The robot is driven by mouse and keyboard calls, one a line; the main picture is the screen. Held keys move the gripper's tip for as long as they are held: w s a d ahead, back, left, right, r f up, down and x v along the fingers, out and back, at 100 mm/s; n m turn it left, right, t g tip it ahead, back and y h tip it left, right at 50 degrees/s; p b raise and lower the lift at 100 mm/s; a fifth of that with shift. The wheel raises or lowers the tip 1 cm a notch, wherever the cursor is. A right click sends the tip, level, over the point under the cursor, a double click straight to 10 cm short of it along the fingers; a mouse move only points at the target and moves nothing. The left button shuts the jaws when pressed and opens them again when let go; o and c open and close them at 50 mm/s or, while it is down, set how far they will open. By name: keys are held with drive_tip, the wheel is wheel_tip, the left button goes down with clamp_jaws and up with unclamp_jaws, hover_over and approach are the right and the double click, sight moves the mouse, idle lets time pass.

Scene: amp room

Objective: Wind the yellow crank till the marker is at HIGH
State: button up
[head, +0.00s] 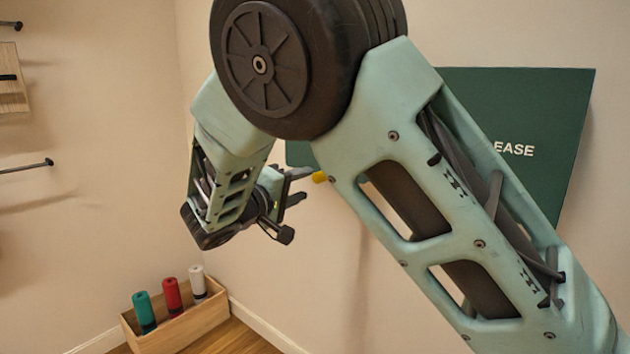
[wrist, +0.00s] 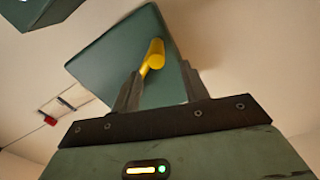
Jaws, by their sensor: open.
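The yellow crank (head: 320,177) shows as a small yellow tip in the head view, just right of my gripper (head: 303,185). In the wrist view the crank's yellow handle (wrist: 155,54) stands out in front of a dark green box-like body (wrist: 110,58). My gripper (wrist: 161,72) is open there, one finger to each side of the handle's lower end. I cannot tell whether either finger touches it. The marker and the HIGH label are not in view; my arm hides much of the green panel (head: 560,110) in the head view.
The panel shows the letters "EASE". A wooden box (head: 185,328) with teal (head: 144,312), red (head: 172,296) and white (head: 197,282) cylinders stands on the floor at lower left. Dark pegs (head: 28,166) stick out from the left wall. Wall below my gripper is bare.

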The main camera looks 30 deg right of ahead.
drive_tip(key=v, duration=1)
drive_tip(key=s+d+f+n+g+y, duration=0.2)
drive_tip(key=s+f+g+y, duration=0.15)
drive_tip(key=s+f, duration=0.2)
drive_tip(key=s+a+f+n+g+y, duration=0.1)
drive_tip(key=s+a+f+n+y, duration=0.15)
drive_tip(key=s+y, duration=0.4)
drive_tip(key=s+a+f+n+g+y, duration=0.1)
drive_tip(key=s+a+f+y, duration=0.2)
drive_tip(key=s, duration=0.7)
drive_tip(key=s+a+f+n+g+y, duration=0.1)
drive_tip(key=s+a+y, duration=0.35)
drive_tip(key=s, duration=0.35)
wheel_tip(320, 180, up, 15)
drive_tip(key=p, duration=1.5)
drive_tip(key=shift+d, duration=0.45)
drive_tip(key=shift+w+f, duration=0.1)
